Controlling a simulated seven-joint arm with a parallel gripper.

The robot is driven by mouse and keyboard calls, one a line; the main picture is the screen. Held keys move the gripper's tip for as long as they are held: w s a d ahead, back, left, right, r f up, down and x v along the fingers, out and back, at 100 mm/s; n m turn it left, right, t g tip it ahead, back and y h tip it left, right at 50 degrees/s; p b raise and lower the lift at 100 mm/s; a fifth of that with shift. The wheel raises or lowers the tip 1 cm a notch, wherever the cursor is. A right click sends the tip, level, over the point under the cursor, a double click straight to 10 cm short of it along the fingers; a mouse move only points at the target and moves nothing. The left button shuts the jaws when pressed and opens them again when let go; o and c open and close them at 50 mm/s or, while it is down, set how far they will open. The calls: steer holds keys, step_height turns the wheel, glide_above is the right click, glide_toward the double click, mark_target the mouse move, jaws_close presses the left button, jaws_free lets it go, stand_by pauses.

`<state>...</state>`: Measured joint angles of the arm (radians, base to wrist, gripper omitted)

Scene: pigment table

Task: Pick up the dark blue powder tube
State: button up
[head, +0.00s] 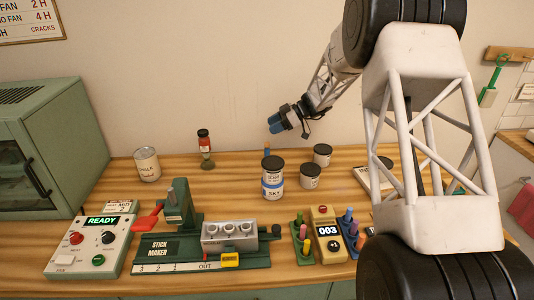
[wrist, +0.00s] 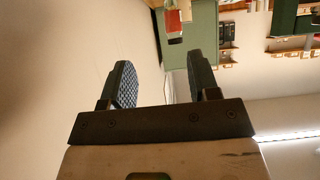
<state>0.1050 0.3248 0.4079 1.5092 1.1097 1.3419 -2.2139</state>
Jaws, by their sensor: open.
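I cannot tell for certain which thing is the dark blue powder tube. A small upright thing (head: 266,149), blue and orange, partly shows behind a dark-lidded canister with a blue band marked SKY (head: 272,187). My gripper (head: 275,123) is raised above the back of the table, pointing down and left, above and apart from the canister. In the wrist view my gripper (wrist: 162,80) has its two dark fingers apart with nothing between them.
A stick maker (head: 160,250), a control box marked READY (head: 92,245) and a counter reading 003 (head: 327,232) fill the front. A capped tube (head: 204,145), a tin (head: 147,164) and dark-lidded jars (head: 310,177) stand behind.

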mark_target(268, 143)
steer(key=shift+f, duration=0.15)
steer(key=shift+f, duration=2.85)
steer(key=shift+f, duration=0.5)
steer(key=shift+x, duration=2.55)
steer(key=c, duration=1)
steer(key=shift+d+r, duration=0.1)
